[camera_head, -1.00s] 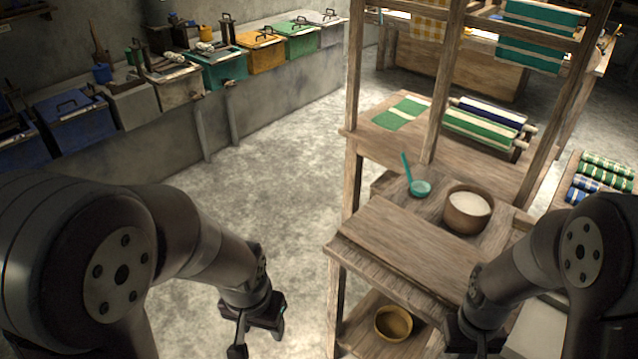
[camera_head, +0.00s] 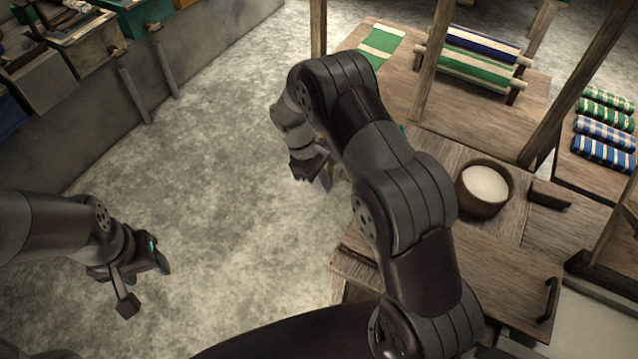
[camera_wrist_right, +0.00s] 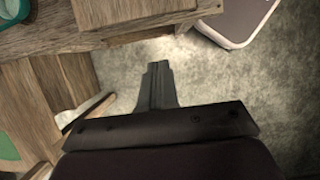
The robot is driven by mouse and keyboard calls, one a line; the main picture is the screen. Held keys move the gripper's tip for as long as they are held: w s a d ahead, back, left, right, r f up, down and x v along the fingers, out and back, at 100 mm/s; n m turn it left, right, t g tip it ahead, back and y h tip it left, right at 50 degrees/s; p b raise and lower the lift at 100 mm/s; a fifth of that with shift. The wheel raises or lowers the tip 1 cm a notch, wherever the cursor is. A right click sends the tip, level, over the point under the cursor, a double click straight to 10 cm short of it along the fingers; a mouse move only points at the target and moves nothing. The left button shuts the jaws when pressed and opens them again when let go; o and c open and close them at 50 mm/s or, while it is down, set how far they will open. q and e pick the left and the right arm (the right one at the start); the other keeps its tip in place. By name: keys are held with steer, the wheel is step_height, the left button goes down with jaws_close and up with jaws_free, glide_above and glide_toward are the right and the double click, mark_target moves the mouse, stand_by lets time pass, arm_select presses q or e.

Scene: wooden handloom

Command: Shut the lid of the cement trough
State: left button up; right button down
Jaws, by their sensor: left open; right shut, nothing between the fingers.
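A plain grey cement-coloured box (camera_head: 42,84) stands in the row along the left wall, at the upper left of the head view. I cannot tell for certain that it is the cement trough, nor how its lid stands. My left gripper (camera_head: 146,284) is open and empty over the floor, low at the left and well apart from the row. My right gripper (camera_head: 324,178) is shut and empty, left of the loom's table. Its closed fingers show in the right wrist view (camera_wrist_right: 158,85), above the floor beside wooden parts. My right arm hides part of the table.
The wooden table (camera_head: 490,262) carries a bowl of white stuff (camera_head: 485,186) and a flat board with a dark handle (camera_head: 547,300). Loom posts (camera_head: 428,70) stand behind. Rolled cloths (camera_head: 603,150) lie at the right. The floor (camera_head: 220,130) between wall and table is clear.

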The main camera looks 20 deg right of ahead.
arm_select(q)
steer(key=r+p, duration=0.1)
steer(key=w+r+p, duration=0.1)
steer(key=p, duration=0.1)
steer(key=r+p, duration=0.1)
steer(key=shift+w+p, duration=0.25)
steer(key=shift+p, duration=0.1)
arm_select(e)
steer(key=s+d+f, duration=0.4)
steer(key=f, duration=0.4)
steer(key=shift+d, duration=0.35)
arm_select(q)
steer(key=shift+s+d, duration=0.1)
steer(key=shift+s, duration=0.05)
arm_select(e)
steer(key=shift+s, duration=0.2)
